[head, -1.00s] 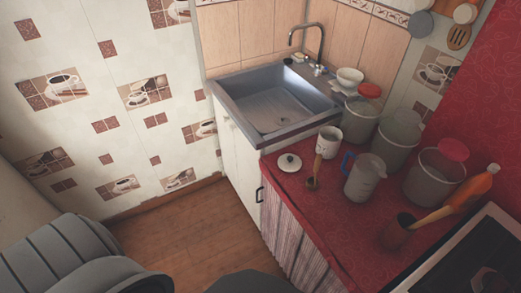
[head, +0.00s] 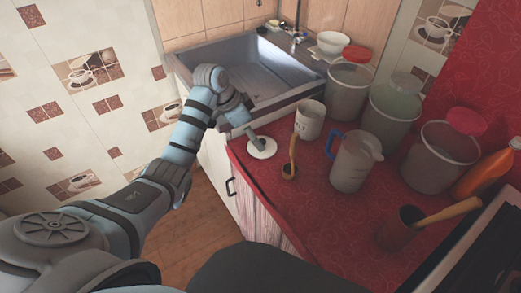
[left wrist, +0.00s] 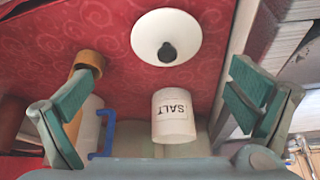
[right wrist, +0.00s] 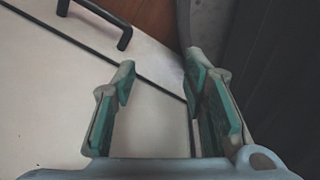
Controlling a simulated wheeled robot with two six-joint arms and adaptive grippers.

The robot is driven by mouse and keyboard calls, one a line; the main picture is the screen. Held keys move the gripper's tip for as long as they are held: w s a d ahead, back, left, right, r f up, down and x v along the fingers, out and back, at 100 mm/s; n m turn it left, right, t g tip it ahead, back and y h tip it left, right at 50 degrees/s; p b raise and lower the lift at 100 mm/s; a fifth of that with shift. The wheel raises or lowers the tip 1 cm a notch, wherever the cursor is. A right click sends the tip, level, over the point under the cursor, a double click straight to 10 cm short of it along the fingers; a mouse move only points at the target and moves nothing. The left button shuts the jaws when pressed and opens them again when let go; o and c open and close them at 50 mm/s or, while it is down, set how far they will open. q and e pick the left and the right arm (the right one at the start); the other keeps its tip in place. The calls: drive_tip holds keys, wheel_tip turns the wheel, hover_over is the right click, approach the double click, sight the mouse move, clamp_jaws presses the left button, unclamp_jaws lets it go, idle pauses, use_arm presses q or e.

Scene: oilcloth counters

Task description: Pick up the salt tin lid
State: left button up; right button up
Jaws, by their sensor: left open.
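The salt tin lid (head: 266,152) is a white disc lying on the red counter near its front edge by the sink. In the left wrist view the lid (left wrist: 148,28) shows whole, with a dark knob. My left gripper (head: 251,134) is over the lid in the head view; in the left wrist view its fingers (left wrist: 165,68) are wide apart with nothing between them. The white salt tin (head: 309,121) stands upright behind the lid and shows its SALT label in the left wrist view (left wrist: 174,121). My right gripper (right wrist: 160,75) is open and empty before a pale cabinet front.
A small brown pot (head: 289,173) with a wooden handle stands close to the lid. A jug with a blue handle (head: 351,165) and several lidded tubs stand right of it. The sink (head: 208,58) is behind. A black cabinet handle (right wrist: 125,38) shows near my right gripper.

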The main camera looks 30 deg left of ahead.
sight(262, 141)
use_arm(q)
drive_tip(key=x, duration=0.2)
drive_tip(key=b+x, duration=0.1)
drive_tip(key=x, duration=0.2)
drive_tip(key=w+x, duration=0.1)
drive_tip(key=x, duration=0.1)
drive_tip(key=shift+w+a+f+b, duration=0.2)
drive_tip(key=shift+b, duration=0.2)
drive_tip(key=shift+f, duration=0.1)
drive_tip(key=shift+s+r, duration=0.25)
drive_tip(key=shift+s, duration=0.05)
drive_tip(key=shift+c, duration=0.2)
drive_tip(key=c, duration=1)
use_arm(e)
drive_tip(key=shift+w+d+f, duration=0.1)
drive_tip(key=shift+w+f, duration=0.15)
drive_tip(key=shift+f, duration=0.25)
drive_tip(key=shift+w+d+f, duration=0.1)
drive_tip(key=shift+w+f, duration=0.15)
drive_tip(key=shift+f, duration=0.2)
